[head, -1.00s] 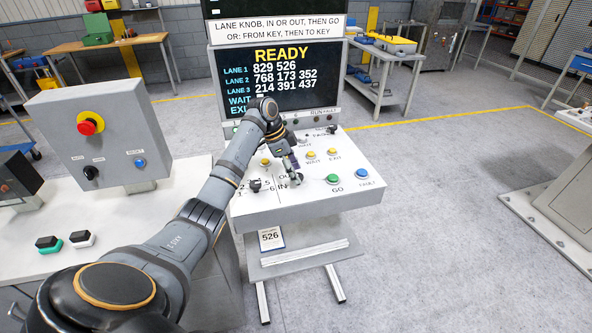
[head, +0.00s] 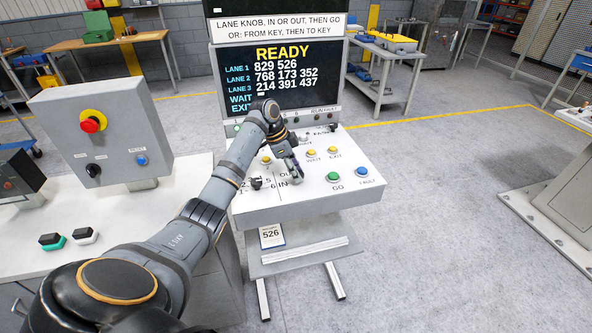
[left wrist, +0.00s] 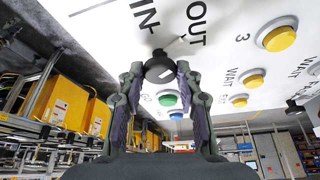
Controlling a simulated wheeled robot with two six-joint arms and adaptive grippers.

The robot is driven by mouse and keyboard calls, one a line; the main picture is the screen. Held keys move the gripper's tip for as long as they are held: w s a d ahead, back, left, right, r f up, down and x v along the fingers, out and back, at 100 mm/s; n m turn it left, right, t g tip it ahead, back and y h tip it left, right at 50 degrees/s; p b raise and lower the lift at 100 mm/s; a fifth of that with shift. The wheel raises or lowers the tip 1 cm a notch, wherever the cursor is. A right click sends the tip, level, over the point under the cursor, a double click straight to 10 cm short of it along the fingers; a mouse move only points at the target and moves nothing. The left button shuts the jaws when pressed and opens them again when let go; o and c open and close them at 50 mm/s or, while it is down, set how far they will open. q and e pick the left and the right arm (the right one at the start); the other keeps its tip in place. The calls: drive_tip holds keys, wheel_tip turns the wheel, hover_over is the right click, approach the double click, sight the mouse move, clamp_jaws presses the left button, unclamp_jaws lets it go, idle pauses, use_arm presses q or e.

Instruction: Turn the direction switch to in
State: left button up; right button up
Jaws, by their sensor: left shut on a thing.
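The direction switch (left wrist: 160,69) is a dark round knob on the white panel beside the printed words IN and OUT. In the left wrist view it sits between the two fingertips of my left gripper (left wrist: 160,74), which is shut on it. In the head view my left gripper (head: 296,175) reaches down to the panel just right of the OUT and IN labels and hides most of the switch. My right gripper is not in view.
The sloped panel (head: 330,195) also carries a black lane knob (head: 256,183), a green GO button (head: 333,177), a blue FAULT button (head: 361,171) and several yellow buttons. The screen (head: 320,78) behind reads READY. A grey box with a red stop button (head: 93,122) stands at left.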

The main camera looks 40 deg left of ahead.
use_arm(q)
drive_tip(key=shift+r+n+p, duration=0.2)
drive_tip(key=shift+n+p, duration=0.1)
drive_tip(key=shift+p, duration=0.3)
drive_tip(key=n+y+p, duration=0.1)
drive_tip(key=n+p, duration=0.1)
drive_tip(key=p, duration=0.1)
drive_tip(key=n+t+y+p, duration=0.1)
drive_tip(key=n+p, duration=0.2)
drive_tip(key=p, duration=0.1)
drive_tip(key=n+t+y+p, duration=0.1)
drive_tip(key=n+p, duration=0.2)
drive_tip(key=p, duration=0.1)
drive_tip(key=shift+s+d+r, duration=0.15)
drive_tip(key=shift+d, duration=0.2)
drive_tip(key=shift+f+n+y+p, duration=0.25)
drive_tip(key=shift+n+y+p, duration=0.35)
drive_tip(key=shift+n+p, duration=1)
drive_tip(key=o, duration=1.1)
drive_tip(key=shift+f, duration=0.1)
drive_tip(key=v, duration=1.2)
